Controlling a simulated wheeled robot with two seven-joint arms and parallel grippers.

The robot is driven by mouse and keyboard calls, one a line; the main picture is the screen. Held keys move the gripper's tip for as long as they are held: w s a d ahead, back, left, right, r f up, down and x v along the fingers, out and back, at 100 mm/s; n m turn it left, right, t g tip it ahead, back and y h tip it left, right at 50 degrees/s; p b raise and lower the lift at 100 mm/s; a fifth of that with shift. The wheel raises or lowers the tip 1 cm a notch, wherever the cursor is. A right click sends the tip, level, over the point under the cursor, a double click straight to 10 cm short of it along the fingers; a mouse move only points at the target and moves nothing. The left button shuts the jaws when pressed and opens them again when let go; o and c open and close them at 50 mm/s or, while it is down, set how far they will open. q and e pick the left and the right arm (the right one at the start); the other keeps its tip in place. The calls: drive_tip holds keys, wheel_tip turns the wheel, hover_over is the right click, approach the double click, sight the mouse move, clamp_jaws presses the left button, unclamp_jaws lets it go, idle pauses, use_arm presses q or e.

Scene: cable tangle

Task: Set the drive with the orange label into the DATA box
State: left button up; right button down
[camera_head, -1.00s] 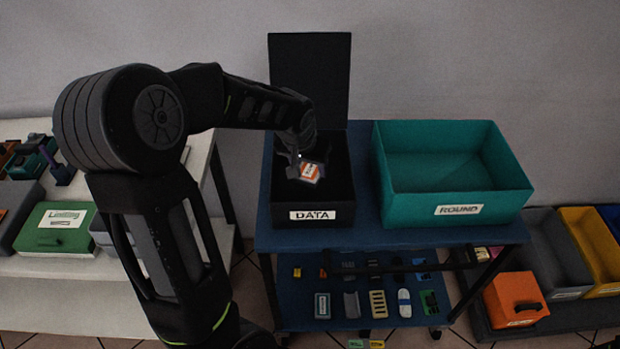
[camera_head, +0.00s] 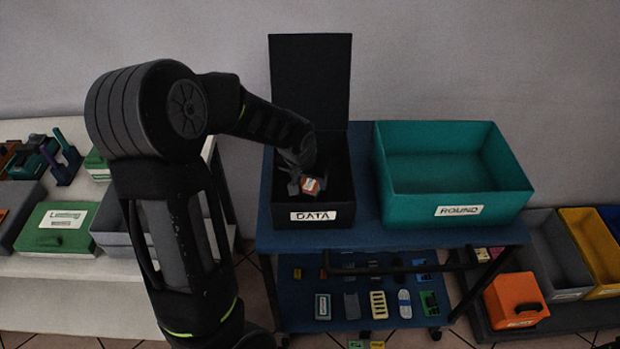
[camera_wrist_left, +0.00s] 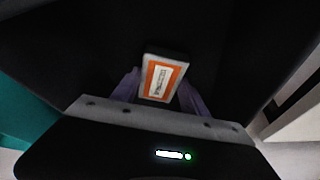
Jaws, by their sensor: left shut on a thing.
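The drive with the orange label (camera_head: 310,186) is held inside the opening of the black DATA box (camera_head: 313,217). The box lid (camera_head: 310,80) stands upright behind it. My left gripper (camera_head: 307,184) is shut on the drive, between the box walls. In the left wrist view the drive (camera_wrist_left: 160,79) sits between the two purplish fingers (camera_wrist_left: 158,92), its orange-edged label facing the camera, with dark box interior around it. I cannot tell whether the drive touches the box floor. My right gripper is not in view.
A teal ROUND box (camera_head: 459,211) stands to the right on the same blue cart (camera_head: 385,240). The lower shelf holds several small parts. A white table (camera_head: 60,295) at left holds a green box (camera_head: 58,229). An orange case (camera_head: 515,300) sits at right.

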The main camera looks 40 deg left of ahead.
use_arm(q)
drive_tip(key=o, duration=1.4)
drive_tip(key=shift+o, duration=0.2)
drive_tip(key=shift+r, duration=0.1)
drive_tip(key=v, duration=1.2)
drive_tip(key=shift+s+d, duration=0.1)
